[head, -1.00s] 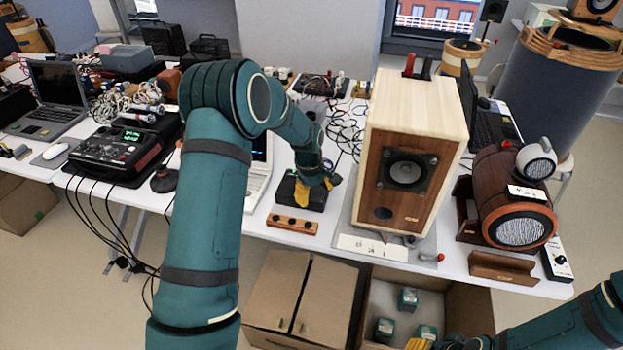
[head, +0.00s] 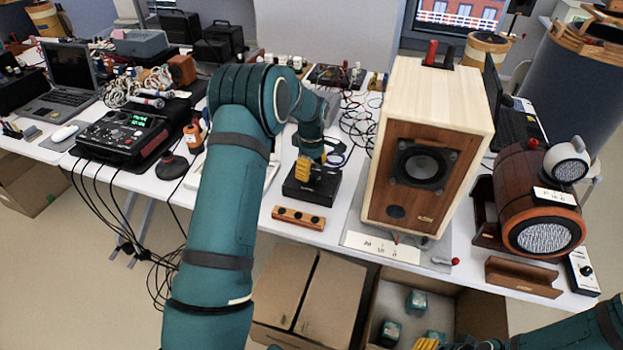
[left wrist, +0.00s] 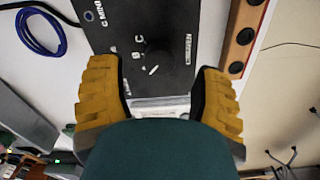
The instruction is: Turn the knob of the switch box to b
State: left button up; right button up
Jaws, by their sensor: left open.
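The switch box (head: 312,188) is a black box on the white table, left of the big wooden speaker. In the left wrist view its black top (left wrist: 180,30) shows white letters, B and C among them, beside a dark round knob (left wrist: 157,58) with a short white mark. I cannot tell which letter the mark points at. My left gripper (head: 308,170) is over the box. In the left wrist view its yellow fingers (left wrist: 160,92) are wide apart with nothing between them, the knob just beyond the gap. My right gripper (head: 428,344) is partly cut off at the bottom edge; its fingers are unclear.
A wooden strip with dark holes (head: 299,218) lies in front of the box. The wooden speaker (head: 425,150) stands close on the right, with a white label card (head: 382,247) before it. A blue cable coil (left wrist: 42,30) lies beside the box. Cardboard boxes (head: 325,290) stand below the table.

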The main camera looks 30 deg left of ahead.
aim_at(311, 176)
pick_arm(q)
jog(key=shift+f, duration=1.75)
grip_shut()
jog(key=shift+m, duration=0.4)
jog(key=m, duration=0.3)
jog(key=shift+m, duration=0.3)
jog(key=shift+s+d+m+p, duration=0.1)
jog(key=shift+m+p, duration=0.4)
jog(key=shift+m, duration=1.7)
jog(key=shift+f, duration=0.1)
